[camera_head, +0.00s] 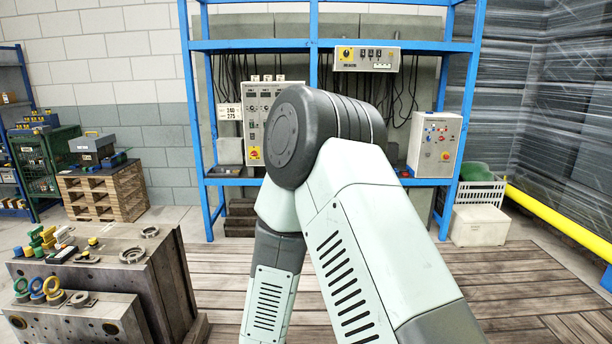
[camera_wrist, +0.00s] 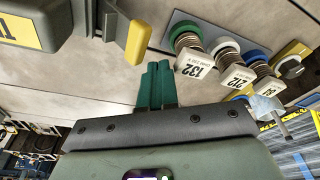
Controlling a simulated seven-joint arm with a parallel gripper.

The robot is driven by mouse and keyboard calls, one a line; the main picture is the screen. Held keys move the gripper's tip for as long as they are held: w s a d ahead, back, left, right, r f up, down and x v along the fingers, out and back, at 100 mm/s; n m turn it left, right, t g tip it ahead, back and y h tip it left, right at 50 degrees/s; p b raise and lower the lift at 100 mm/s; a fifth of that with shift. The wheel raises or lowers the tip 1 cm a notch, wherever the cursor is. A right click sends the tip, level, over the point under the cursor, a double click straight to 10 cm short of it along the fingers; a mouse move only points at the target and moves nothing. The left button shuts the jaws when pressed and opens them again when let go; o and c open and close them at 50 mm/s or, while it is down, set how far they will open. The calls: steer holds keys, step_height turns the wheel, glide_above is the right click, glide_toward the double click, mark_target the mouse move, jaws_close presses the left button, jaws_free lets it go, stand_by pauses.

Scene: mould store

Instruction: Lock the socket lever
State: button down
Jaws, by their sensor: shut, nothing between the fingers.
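In the wrist view a grey socket housing (camera_wrist: 85,40) fills the upper left. A yellow lever end (camera_wrist: 138,43) stands out at its right side. I cannot tell the lever's position on the housing. A larger grey part with a yellow label (camera_wrist: 20,32) is at the far upper left corner. My gripper (camera_wrist: 158,67) has two green fingers side by side and shut, with nothing between them. Its tips are just below and right of the yellow lever end in the picture, apparently apart from it. In the head view my gripper is out of sight.
Several coiled hose couplings with numbered white tags (camera_wrist: 194,64) stand right of my fingers. A yellow and dark fitting (camera_wrist: 289,66) is beyond them. In the head view steel mould blocks (camera_head: 95,285) bear coloured fittings at lower left. A blue rack (camera_head: 190,110) stands behind.

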steer(key=shift+a, duration=0.15)
steer(key=shift+a+r, duration=0.2)
steer(key=shift+a, duration=1.35)
steer(key=shift+d+r, duration=0.1)
steer(key=shift+d, duration=0.05)
steer(key=shift+d+r, duration=0.25)
steer(key=shift+d, duration=0.45)
step_height(320, 180, up, 7)
stand_by(0.5)
